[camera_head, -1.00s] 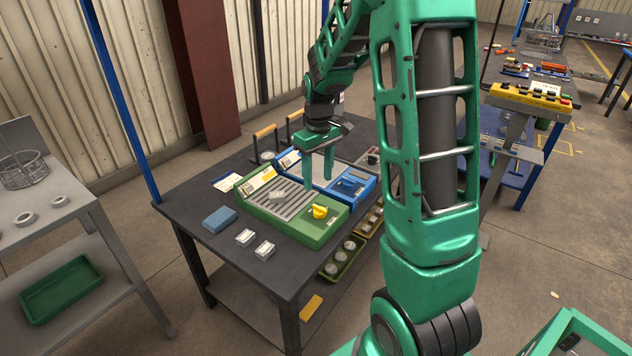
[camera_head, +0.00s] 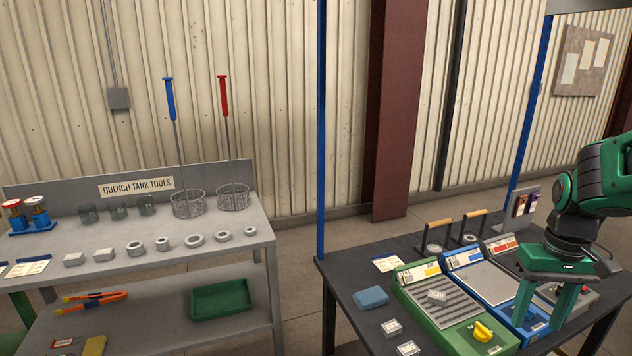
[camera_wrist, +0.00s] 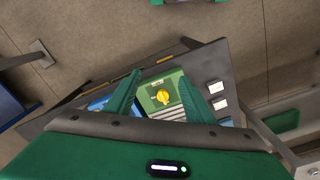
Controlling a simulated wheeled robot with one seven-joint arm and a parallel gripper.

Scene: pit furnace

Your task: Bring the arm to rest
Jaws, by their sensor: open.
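My gripper (camera_head: 545,305) is green, with its two fingers pointing down over the right part of the dark table in the head view. The fingers stand apart with nothing between them. In the wrist view my gripper (camera_wrist: 165,98) also shows open, its fingers framing the green device (camera_wrist: 163,92) with a yellow knob, which lies beyond the fingertips. My arm reaches in from the right edge in the head view, and most of it is out of frame.
The dark table (camera_head: 352,318) bears a green device (camera_head: 415,290), a blue device (camera_head: 467,258), a blue block (camera_head: 371,297) and small white blocks. A grey quench tool bench (camera_head: 110,240) with baskets and rings stands at left. A floor gap separates them.

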